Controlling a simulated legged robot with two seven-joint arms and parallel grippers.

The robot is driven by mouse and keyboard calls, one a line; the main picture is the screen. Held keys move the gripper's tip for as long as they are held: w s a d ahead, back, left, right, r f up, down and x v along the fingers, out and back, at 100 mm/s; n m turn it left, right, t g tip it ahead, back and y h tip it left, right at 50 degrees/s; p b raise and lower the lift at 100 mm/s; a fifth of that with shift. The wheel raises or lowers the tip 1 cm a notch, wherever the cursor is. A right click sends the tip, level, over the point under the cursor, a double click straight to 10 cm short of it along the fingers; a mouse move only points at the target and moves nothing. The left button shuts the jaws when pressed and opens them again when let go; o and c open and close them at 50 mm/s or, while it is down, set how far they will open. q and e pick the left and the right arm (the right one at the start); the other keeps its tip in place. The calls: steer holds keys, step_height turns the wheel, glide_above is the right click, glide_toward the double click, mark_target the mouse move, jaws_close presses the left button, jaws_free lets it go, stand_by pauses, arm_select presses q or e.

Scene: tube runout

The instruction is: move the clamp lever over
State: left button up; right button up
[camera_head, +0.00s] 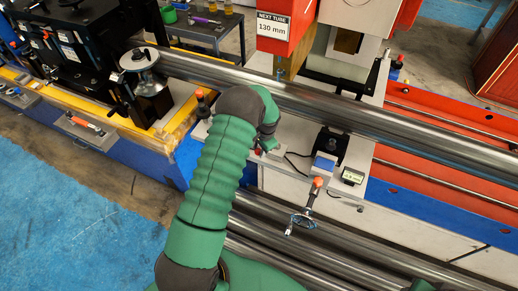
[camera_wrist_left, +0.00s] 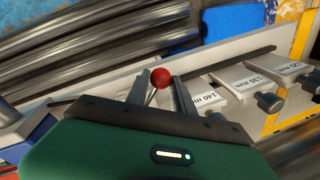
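In the left wrist view a lever with a red ball knob (camera_wrist_left: 160,77) stands between the two fingers of my left gripper (camera_wrist_left: 160,88). The fingers are apart, with a small gap showing on each side of the knob. In the head view my left gripper (camera_head: 264,150) reaches down at the front edge of the bench, below the long steel tube (camera_head: 330,108). My arm and wrist hide most of the lever there. My right gripper is not in view.
Blocks labelled 140 mm (camera_wrist_left: 207,98), 130 mm (camera_wrist_left: 250,82) and 120 mm (camera_wrist_left: 290,68) sit beside the lever. An orange-handled lever (camera_head: 317,184), a small display (camera_head: 352,176) and an orange-knobbed lever (camera_head: 200,95) are nearby. A sign (camera_head: 271,26) reads NEXT TUBE 130 mm.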

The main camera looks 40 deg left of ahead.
arm_select(q)
steer(key=shift+w+d+r, duration=0.1)
steer(key=shift+d+r, duration=0.2)
steer(key=shift+d, duration=0.05)
jaws_close()
steer(key=shift+s+a+f, duration=0.1)
steer(key=shift+a+f, duration=0.05)
steer(key=shift+a, duration=0.25)
steer(key=shift+s+a+f, duration=0.1)
steer(key=shift+a, duration=0.3)
steer(key=shift+d, duration=0.4)
steer(key=shift+f, duration=0.1)
